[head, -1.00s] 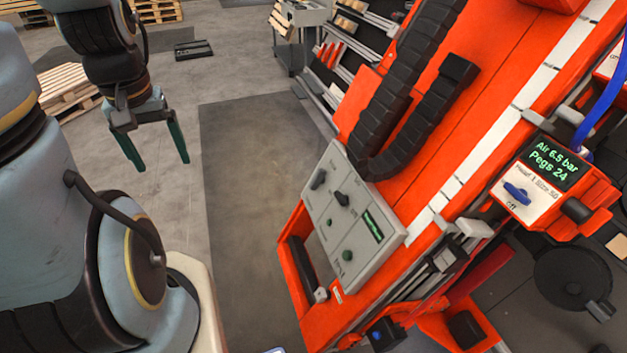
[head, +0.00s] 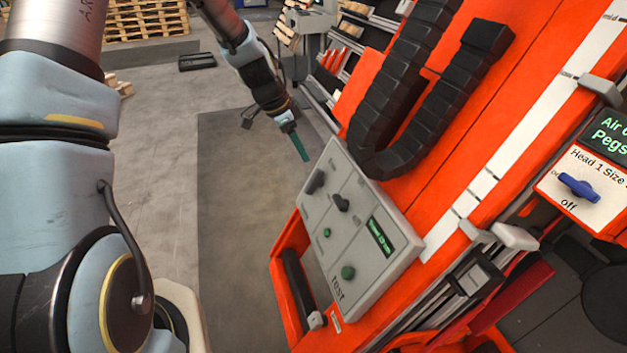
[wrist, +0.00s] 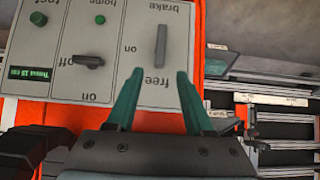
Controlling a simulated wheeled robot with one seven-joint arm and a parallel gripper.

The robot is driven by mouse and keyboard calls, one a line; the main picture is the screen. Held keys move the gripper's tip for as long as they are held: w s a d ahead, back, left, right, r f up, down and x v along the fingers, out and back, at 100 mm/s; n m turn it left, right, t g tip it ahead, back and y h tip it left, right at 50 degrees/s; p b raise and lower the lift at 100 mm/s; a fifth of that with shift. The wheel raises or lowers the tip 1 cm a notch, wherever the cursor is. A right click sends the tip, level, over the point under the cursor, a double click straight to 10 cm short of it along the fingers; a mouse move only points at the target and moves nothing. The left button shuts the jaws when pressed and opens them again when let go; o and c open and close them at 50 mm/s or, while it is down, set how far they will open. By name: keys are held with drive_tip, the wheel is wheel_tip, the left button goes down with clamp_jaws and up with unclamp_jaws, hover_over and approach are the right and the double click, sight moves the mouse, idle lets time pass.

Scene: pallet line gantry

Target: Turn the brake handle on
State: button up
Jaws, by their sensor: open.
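The brake handle (head: 316,181) is a dark lever on the grey control panel (head: 366,272). In the wrist view the handle (wrist: 161,46) lies upright, in line with the "free" label, with "on" printed to its left. My gripper (head: 301,150) is off the panel's upper left corner in the head view, and only one green finger shows clearly there. In the wrist view my gripper (wrist: 157,74) is open and empty.
A second dark knob (wrist: 90,62) labelled on and off sits beside the brake handle. Green buttons (head: 347,272) and a small green display (head: 381,237) share the panel. The orange machine (head: 520,90) and black cable chain (head: 385,120) stand right of it.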

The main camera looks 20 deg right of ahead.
sight(315, 173)
drive_tip(key=p+x, duration=0.2)
drive_tip(key=x, duration=0.8)
drive_tip(key=shift+d+f, duration=0.2)
drive_tip(key=shift+f, duration=0.1)
clamp_jaws()
